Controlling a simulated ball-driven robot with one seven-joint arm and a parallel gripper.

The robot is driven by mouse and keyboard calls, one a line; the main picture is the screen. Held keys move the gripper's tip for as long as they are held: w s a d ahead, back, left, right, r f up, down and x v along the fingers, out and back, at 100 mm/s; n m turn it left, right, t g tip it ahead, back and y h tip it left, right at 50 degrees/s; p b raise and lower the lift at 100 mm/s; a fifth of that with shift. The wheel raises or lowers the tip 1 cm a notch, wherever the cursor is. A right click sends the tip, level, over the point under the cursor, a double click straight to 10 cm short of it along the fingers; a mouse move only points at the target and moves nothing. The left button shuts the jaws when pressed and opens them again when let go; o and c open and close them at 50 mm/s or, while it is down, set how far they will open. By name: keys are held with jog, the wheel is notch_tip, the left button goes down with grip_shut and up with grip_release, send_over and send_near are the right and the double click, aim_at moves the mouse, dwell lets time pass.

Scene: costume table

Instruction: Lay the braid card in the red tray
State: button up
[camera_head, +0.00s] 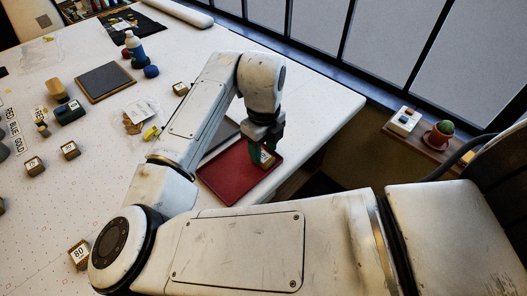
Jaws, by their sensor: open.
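The red tray (228,184) lies near the table's right edge, partly behind my arm. My gripper (262,157) points down over the tray's far right part, with its jaws open. A small pale and tan piece with dark marks (267,158), which may be the braid card, shows right at the fingertips, within the tray's outline. The fingers cover part of it. I cannot tell whether it rests on the tray floor or touches a finger.
Several small labelled blocks, one marked 80 (79,254), are scattered about. A dark panel lies behind the tray. The table's right corner is clear.

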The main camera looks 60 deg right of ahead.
aim_at(264, 157)
notch_tip(264, 157, up, 10)
dwell(0.4)
